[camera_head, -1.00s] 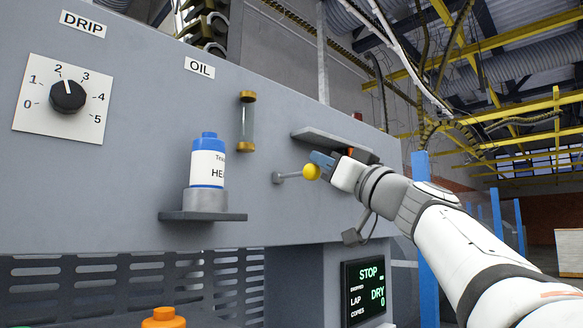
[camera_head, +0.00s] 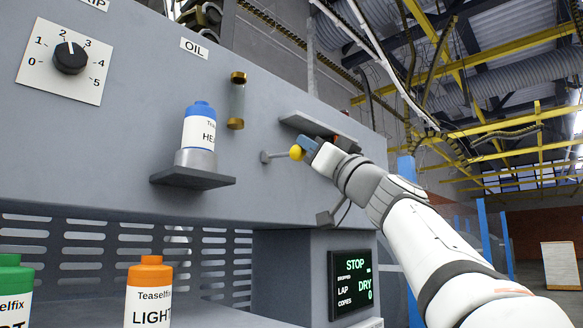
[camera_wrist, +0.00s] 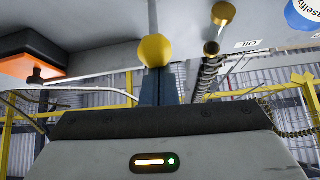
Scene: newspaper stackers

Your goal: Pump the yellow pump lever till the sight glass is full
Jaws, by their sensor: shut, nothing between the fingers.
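The yellow ball knob of the pump lever (camera_head: 296,153) stands out from the grey machine panel on a thin metal rod. My gripper (camera_head: 312,147) is shut and empty, its blue fingertips right at the knob. In the wrist view the yellow knob (camera_wrist: 155,51) sits at the tips of the shut blue fingers (camera_wrist: 158,82); I cannot tell whether they touch it. The sight glass (camera_head: 237,100) is a clear upright tube with brass ends, under the OIL label (camera_head: 194,48). It looks clear, with no oil level that I can make out.
A grey ledge (camera_head: 306,124) juts out just above the lever. A blue-capped bottle (camera_head: 199,127) stands on a small shelf (camera_head: 194,179) to the left. Orange-capped (camera_head: 150,291) and green-capped bottles (camera_head: 14,283) stand lower left. A screen (camera_head: 352,281) reads STOP and DRY.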

